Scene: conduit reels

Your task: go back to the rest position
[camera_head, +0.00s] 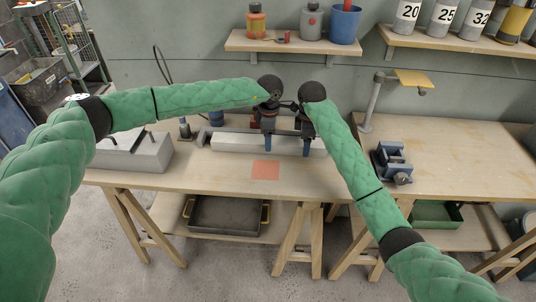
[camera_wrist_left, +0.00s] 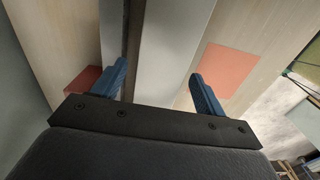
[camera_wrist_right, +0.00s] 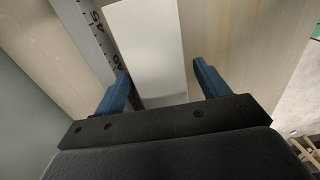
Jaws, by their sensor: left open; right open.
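My left gripper (camera_head: 267,146) and my right gripper (camera_head: 306,148) are side by side over the wooden bench (camera_head: 205,178), pointing down at a long pale grey bar (camera_head: 235,143). In the left wrist view, the blue fingers of my left gripper (camera_wrist_left: 157,78) are spread apart and empty, with the bar (camera_wrist_left: 170,50) showing between them. In the right wrist view, the fingers of my right gripper (camera_wrist_right: 160,75) are also spread and empty, over a pale surface (camera_wrist_right: 150,40) and beside a marked scale (camera_wrist_right: 92,30). I cannot tell whether fingers touch the bar.
An orange square (camera_head: 265,169) lies on the bench in front of the bar. A grey block (camera_head: 135,152) stands left, a blue vise (camera_head: 391,158) right. A shelf (camera_head: 290,45) with containers hangs behind and above. The bench front is mostly clear.

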